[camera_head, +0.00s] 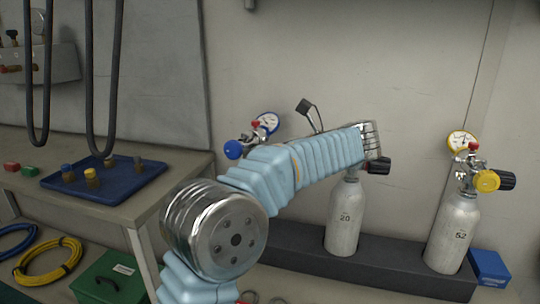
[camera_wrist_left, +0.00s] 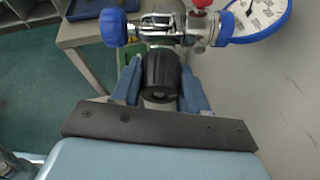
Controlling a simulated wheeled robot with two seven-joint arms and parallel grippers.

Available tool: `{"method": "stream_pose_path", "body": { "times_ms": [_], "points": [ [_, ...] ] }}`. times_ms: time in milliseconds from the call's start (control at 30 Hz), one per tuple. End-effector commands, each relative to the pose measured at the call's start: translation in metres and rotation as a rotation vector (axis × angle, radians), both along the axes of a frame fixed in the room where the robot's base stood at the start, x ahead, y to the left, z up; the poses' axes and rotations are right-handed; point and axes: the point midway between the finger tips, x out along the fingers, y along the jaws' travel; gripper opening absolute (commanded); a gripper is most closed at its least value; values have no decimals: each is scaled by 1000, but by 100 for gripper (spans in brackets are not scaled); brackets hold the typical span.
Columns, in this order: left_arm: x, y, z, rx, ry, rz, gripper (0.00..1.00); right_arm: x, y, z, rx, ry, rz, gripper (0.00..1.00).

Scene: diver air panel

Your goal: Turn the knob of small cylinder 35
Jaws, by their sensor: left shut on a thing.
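In the left wrist view, the two blue fingers of my left gripper (camera_wrist_left: 160,82) are shut on a ribbed black knob (camera_wrist_left: 160,76), one on each side. The knob sits on a chrome valve (camera_wrist_left: 158,27) with a blue handwheel (camera_wrist_left: 113,27) and a blue-rimmed gauge (camera_wrist_left: 256,14). In the head view, the blue handwheel (camera_head: 233,149) and blue gauge (camera_head: 268,123) show above my left arm. The arm hides the black knob, my fingers and the cylinder body, so its number cannot be read. My right gripper is not in view.
Cylinder 20 (camera_head: 343,222) stands just right, its black knob close under my arm. Cylinder 52 (camera_head: 453,232) with a yellow gauge stands further right. Both stand along a dark rack (camera_head: 370,278). A workbench (camera_head: 130,208) with a blue tray (camera_head: 65,184) is at left.

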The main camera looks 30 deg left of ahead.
Motion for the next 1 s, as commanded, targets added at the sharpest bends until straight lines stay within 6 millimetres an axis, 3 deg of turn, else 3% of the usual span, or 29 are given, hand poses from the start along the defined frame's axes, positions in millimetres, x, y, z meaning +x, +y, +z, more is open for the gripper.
{"method": "stream_pose_path", "body": {
  "times_ms": [600, 633, 700, 800, 1000],
  "points": [
    [0, -1, 0, -1, 44, -2, 13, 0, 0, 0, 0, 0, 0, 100],
    [0, -1, 0, -1, 44, -2, 45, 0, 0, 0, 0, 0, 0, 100],
    [0, -1, 0, -1, 44, -2, 56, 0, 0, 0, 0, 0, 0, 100],
    [0, -1, 0, -1, 43, -2, 69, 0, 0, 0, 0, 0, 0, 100],
    [0, -1, 0, 0, 43, -1, 69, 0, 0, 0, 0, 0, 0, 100]
  ]
}}
